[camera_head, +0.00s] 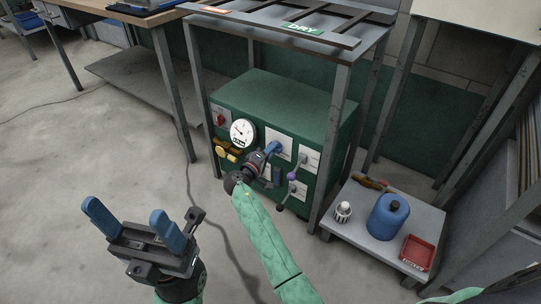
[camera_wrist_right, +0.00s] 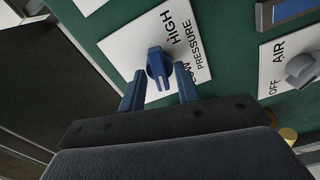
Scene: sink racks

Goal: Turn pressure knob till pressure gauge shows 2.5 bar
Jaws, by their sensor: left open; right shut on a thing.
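The white pressure gauge (camera_head: 243,131) is on the front of a green box; its needle is too small to read. The blue pressure knob (camera_wrist_right: 157,62) sits on a white plate (camera_wrist_right: 125,42) marked HIGH, PRESSURE and LOW. My right gripper (camera_head: 272,149) is at the front of the box, right of the gauge. In the right wrist view, the blue fingers of my right gripper (camera_wrist_right: 160,88) are shut on the knob, one on each side. My left gripper (camera_head: 124,211) is open and empty, over the floor at the lower left.
The green box (camera_head: 285,100) stands under a metal rack with a DRY label. An AIR knob (camera_wrist_right: 303,68) is beside the pressure plate. A low shelf at the right holds a blue bottle (camera_head: 388,217) and a red tray (camera_head: 417,253).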

